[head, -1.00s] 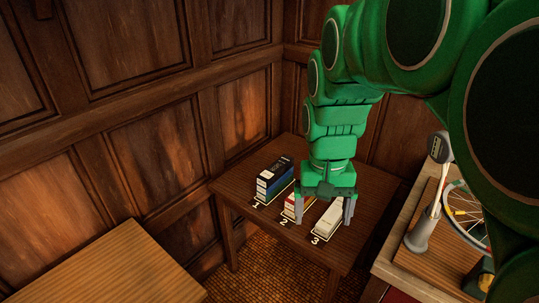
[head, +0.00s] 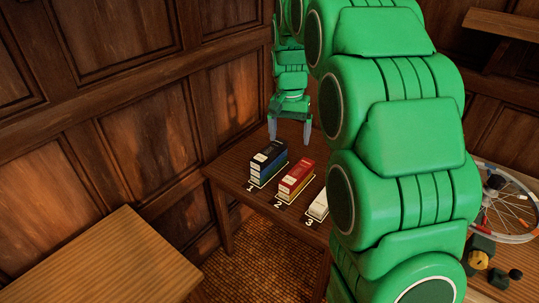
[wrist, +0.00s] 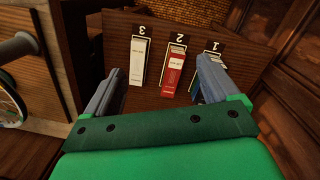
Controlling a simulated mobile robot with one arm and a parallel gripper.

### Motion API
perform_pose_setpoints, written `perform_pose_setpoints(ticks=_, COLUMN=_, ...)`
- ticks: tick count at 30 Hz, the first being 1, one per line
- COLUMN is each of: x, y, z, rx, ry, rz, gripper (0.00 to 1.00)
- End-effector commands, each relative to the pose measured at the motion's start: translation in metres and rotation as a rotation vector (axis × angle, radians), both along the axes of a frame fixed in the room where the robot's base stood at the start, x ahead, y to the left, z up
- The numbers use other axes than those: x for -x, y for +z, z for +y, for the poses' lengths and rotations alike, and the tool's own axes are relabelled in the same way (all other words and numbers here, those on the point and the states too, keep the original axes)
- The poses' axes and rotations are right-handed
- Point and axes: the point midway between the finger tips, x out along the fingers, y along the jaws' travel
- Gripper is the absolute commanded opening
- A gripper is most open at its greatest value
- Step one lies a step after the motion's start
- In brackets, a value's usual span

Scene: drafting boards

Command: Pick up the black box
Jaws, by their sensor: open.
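The black box (head: 269,152) lies on top of a stack with blue below it, at the spot marked 1 on the small dark table (head: 238,173) in the head view. In the wrist view that stack is mostly hidden behind my right-hand finger. My gripper (head: 290,137) is open and empty. In the head view it shows above and beyond the stacks, apart from the black box. Its two fingers also show in the wrist view (wrist: 160,90), spread apart with the red box (wrist: 175,72) visible between them.
The red box's stack (head: 297,173) stands at spot 2. A white box (head: 318,204) stands at spot 3, partly hidden by my arm. A bicycle wheel (head: 505,205) lies at the right. A light wooden tabletop (head: 105,265) is at the lower left.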

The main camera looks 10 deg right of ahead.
Motion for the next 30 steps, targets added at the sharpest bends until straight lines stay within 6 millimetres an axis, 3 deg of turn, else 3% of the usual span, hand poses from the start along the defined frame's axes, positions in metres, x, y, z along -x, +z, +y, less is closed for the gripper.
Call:
perform_pose_setpoints(ticks=15, x=-0.110, y=-0.049, z=0.007, rx=0.008, ry=-0.119, rz=-0.029, gripper=0.88)
perform_pose_setpoints(ticks=30, x=-0.197, y=-0.115, z=0.016, rx=0.008, ry=-0.234, rz=-0.052, gripper=0.88)
